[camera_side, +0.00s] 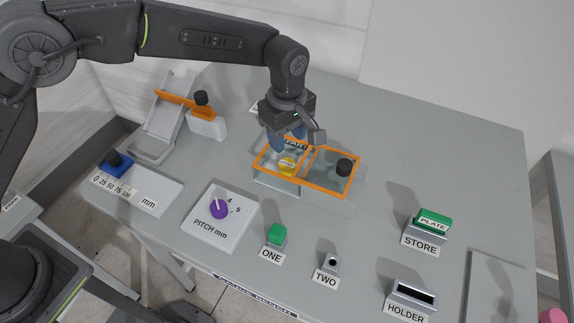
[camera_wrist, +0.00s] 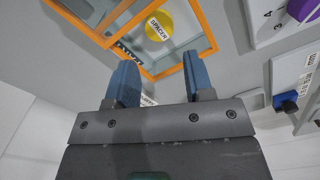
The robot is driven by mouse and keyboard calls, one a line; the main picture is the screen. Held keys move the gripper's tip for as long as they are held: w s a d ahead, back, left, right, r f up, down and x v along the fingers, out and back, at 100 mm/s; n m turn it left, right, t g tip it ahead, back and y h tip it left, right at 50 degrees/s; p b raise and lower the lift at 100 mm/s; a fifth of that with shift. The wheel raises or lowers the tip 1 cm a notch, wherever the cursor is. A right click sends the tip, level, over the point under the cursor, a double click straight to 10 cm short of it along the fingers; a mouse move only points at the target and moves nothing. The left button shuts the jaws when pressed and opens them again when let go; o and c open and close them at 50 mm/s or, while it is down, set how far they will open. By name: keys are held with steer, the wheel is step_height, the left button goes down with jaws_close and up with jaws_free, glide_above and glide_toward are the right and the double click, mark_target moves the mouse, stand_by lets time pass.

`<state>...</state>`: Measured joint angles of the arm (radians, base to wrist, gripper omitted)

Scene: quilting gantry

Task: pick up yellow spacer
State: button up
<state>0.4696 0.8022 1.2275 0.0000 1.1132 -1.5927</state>
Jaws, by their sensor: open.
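The yellow spacer (camera_side: 286,167) is a small round piece with a white label. It lies in the left compartment of an orange-rimmed clear tray (camera_side: 304,176). In the wrist view the spacer (camera_wrist: 158,25) shows inside the orange frame, beyond the fingertips, with its label reading SPACER. My gripper (camera_side: 288,143) is above the back left part of the tray, pointing down. In the wrist view its two blue fingers (camera_wrist: 160,75) are apart with nothing between them. The spacer is apart from the fingers. The tray's back label is partly hidden by my gripper.
In front are the PITCH panel with a purple dial (camera_side: 219,209), a green block (camera_side: 277,234) at ONE, and TWO. The green plate (camera_side: 433,220) sits at STORE. An orange-barred stand (camera_side: 184,103) is at the left. The back right table is clear.

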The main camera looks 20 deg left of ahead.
mark_target(287, 163)
step_height(287, 163, down, 9)
steer(key=shift+w+a, duration=0.15)
steer(key=c, duration=0.6)
stand_by(0.3)
steer(key=shift+o, duration=0.2)
steer(key=shift+r, duration=0.1)
